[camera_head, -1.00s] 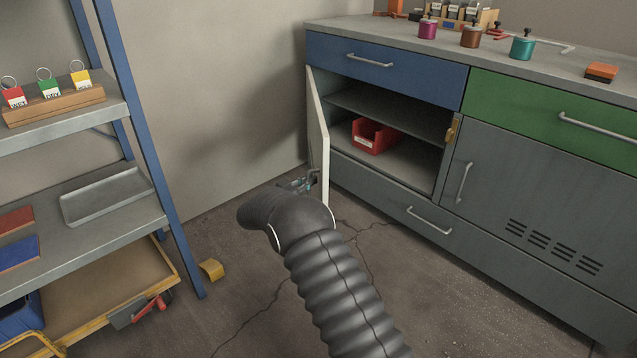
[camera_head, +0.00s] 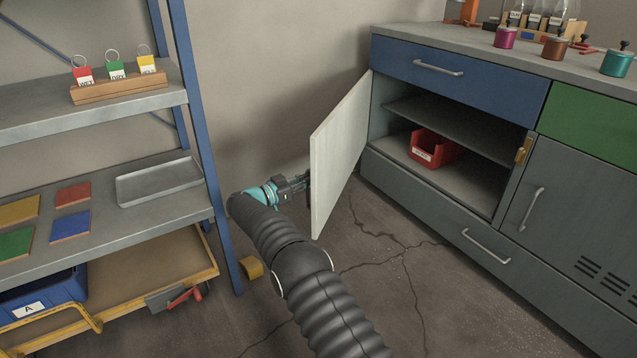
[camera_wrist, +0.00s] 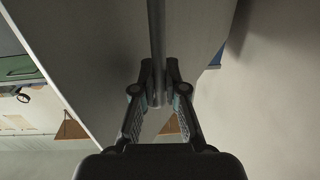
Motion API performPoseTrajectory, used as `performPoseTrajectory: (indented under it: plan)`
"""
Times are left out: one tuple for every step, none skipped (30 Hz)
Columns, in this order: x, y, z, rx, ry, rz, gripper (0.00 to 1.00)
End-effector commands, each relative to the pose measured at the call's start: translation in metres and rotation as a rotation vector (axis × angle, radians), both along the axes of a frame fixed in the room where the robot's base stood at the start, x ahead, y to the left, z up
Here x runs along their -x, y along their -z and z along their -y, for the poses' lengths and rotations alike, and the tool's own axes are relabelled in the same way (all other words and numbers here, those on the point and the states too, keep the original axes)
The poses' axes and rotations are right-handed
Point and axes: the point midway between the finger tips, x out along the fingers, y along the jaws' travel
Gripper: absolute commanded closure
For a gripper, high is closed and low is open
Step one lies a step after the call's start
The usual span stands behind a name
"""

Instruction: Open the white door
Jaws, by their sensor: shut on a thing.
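The white door (camera_head: 340,155) stands wide open at the left end of the grey cabinet (camera_head: 455,215), its pale inner face toward the head camera. My gripper (camera_head: 304,182) is at the door's outer side, near its free edge, and is partly hidden behind it. In the wrist view my gripper (camera_wrist: 158,90) is shut on the bar handle (camera_wrist: 157,40) of the door, with one finger on each side of the bar. The door's outer face (camera_wrist: 95,60) fills the left and middle of that view.
A red bin (camera_head: 433,149) sits inside the open compartment. A shelf rack with a blue post (camera_head: 205,130) stands left of my arm, with a yellow-edged cart (camera_head: 150,275) at its foot. Cracked floor (camera_head: 390,290) before the cabinet is clear.

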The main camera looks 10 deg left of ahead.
Motion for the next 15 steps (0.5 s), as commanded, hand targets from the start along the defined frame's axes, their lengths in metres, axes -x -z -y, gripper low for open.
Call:
performPoseTrajectory:
  plan:
    - [0.0, 0.001, -0.004, -0.001, -0.002, 0.002, 1.0]
    - [0.001, 0.001, -0.006, -0.001, -0.002, 0.002, 1.0]
    - [0.001, 0.001, -0.008, -0.001, -0.002, 0.002, 1.0]
    - [0.001, 0.001, -0.01, 0.0, -0.002, 0.001, 1.0]
    - [0.002, 0.001, -0.012, 0.001, -0.003, 0.001, 1.0]
    - [0.002, 0.0, -0.013, 0.0, -0.003, 0.001, 1.0]
    - [0.002, 0.0, -0.014, -0.001, -0.003, 0.002, 1.0]
    - [0.002, 0.0, -0.015, 0.0, -0.003, 0.001, 1.0]
    - [0.002, 0.0, -0.016, 0.0, -0.003, 0.001, 1.0]
    - [0.002, 0.0, -0.016, 0.0, -0.003, 0.001, 1.0]
    - [0.002, 0.0, -0.016, 0.0, -0.003, 0.001, 1.0]
    - [0.002, 0.0, -0.017, -0.001, -0.003, 0.001, 1.0]
    - [0.002, 0.0, -0.017, 0.0, -0.003, 0.0, 1.0]
    - [0.002, 0.0, -0.017, 0.0, -0.003, 0.0, 1.0]
    - [0.002, -0.001, -0.017, 0.0, -0.003, 0.0, 1.0]
